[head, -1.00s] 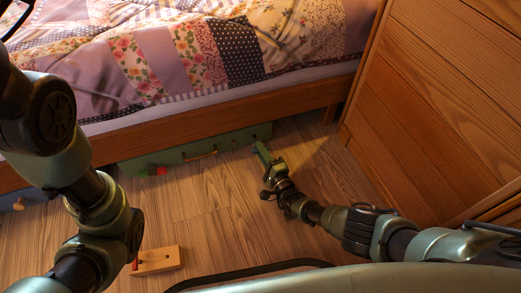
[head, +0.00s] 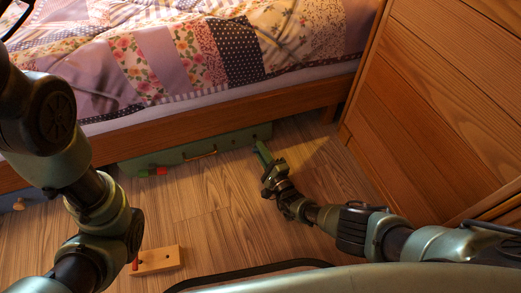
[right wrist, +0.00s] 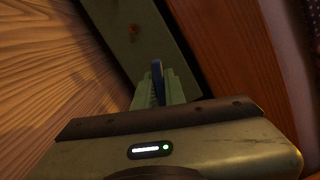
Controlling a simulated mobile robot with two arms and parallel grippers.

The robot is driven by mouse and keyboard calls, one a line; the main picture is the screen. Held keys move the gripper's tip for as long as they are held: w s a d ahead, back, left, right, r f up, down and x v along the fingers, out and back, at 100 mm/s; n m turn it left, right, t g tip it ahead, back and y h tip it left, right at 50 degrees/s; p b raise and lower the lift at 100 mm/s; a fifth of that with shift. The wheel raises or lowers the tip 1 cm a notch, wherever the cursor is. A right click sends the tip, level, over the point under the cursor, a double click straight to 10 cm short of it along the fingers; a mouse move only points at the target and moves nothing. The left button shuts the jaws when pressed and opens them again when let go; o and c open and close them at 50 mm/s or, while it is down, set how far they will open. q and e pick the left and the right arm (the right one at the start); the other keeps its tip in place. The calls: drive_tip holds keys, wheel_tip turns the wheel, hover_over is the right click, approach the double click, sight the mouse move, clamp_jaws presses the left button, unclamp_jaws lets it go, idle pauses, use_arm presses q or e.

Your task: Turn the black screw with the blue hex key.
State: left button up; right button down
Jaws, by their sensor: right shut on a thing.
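My right gripper (head: 262,150) reaches low over the floor toward the green box under the bed, near the right end of its front. In the right wrist view its green fingers (right wrist: 165,92) are shut on the blue hex key (right wrist: 157,76), which sticks out a short way past them toward the green panel. The black screw cannot be made out clearly. My left gripper is outside the head view; only its arm shows at the left.
The green box (head: 190,157) sits under the wooden bed frame (head: 235,110). A red and green object (head: 161,171) lies before it. A wooden block (head: 158,260) with a red peg is on the floor. A wooden cabinet (head: 435,110) stands at right. The middle floor is clear.

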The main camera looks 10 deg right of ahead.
drive_tip(key=shift+s, duration=0.1)
drive_tip(key=shift+p+v, duration=0.45)
drive_tip(key=shift+v, duration=0.35)
drive_tip(key=shift+a, duration=0.1)
drive_tip(key=n, duration=0.5)
drive_tip(key=shift+n+g, duration=0.4)
drive_tip(key=n, duration=0.3)
drive_tip(key=shift+n+h, duration=0.3)
drive_tip(key=shift+n, duration=0.1)
drive_tip(key=n, duration=0.4)
drive_tip(key=shift+g+h, duration=0.4)
drive_tip(key=shift+b+x, duration=0.45)
drive_tip(key=shift+x, duration=0.45)
drive_tip(key=shift+r, duration=0.15)
